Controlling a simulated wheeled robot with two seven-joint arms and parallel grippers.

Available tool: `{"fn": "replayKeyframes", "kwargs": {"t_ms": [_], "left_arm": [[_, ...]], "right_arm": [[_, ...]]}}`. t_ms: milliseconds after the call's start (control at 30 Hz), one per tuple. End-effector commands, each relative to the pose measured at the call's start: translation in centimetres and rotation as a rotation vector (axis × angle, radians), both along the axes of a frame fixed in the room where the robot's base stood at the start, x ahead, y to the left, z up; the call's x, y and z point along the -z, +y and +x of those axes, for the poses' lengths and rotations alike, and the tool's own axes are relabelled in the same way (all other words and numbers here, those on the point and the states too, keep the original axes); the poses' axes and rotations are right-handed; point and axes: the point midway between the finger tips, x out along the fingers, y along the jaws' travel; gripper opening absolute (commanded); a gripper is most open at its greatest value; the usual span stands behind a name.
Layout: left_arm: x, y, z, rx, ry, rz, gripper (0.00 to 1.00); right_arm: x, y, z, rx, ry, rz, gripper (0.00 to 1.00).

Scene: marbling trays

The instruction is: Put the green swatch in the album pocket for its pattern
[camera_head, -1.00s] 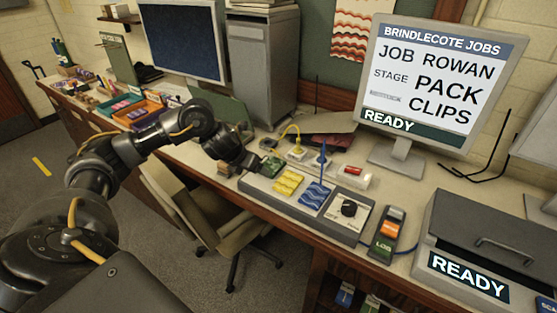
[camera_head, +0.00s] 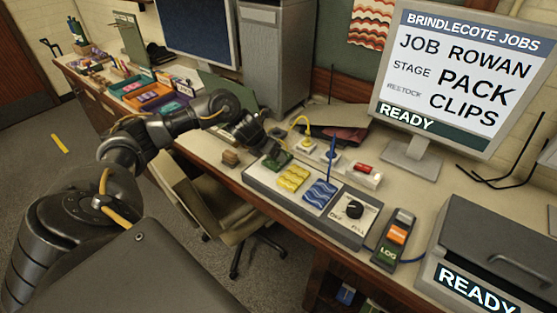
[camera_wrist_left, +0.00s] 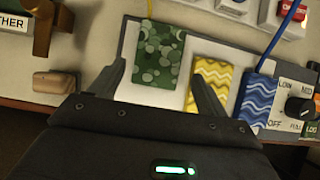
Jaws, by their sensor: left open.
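The green swatch (camera_head: 277,161) has a circle pattern and lies at the left end of the grey panel (camera_head: 338,222). In the left wrist view the green swatch (camera_wrist_left: 157,55) lies ahead of and between the fingers of my left gripper (camera_wrist_left: 160,88). That gripper is open and empty, and in the head view it (camera_head: 262,140) is just beyond the swatch. I cannot tell whether it touches the swatch. A yellow wavy swatch (camera_head: 293,178) and a blue wavy swatch (camera_head: 319,193) lie to its right. I cannot identify an album pocket. My right gripper is not in view.
A wooden block (camera_head: 231,158) lies left of the panel. A dial (camera_head: 354,209) sits on its right, beside a LOG device (camera_head: 395,236). A yellow cable plug (camera_head: 306,143) and a red-button box (camera_head: 362,174) stand behind. A monitor (camera_head: 455,75) stands at the back right.

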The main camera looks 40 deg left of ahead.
Motion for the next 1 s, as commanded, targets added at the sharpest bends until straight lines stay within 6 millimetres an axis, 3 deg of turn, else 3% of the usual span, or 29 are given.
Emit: {"fn": "replayKeyframes", "kwargs": {"t_ms": [167,500,767,1000], "left_arm": [[0.5,0.0,0.4,0.0,0.003,-0.001,0.76],[4.2,0.3,2.7,0.001,0.001,-0.001,0.76],[4.4,0.3,2.8,0.002,0.0,0.0,0.76],[4.4,0.3,2.9,0.002,0.0,0.0,0.45]], "right_arm": [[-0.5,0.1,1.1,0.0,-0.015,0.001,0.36],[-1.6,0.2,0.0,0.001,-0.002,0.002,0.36],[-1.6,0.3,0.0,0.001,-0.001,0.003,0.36],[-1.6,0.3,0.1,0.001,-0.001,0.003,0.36]]}}
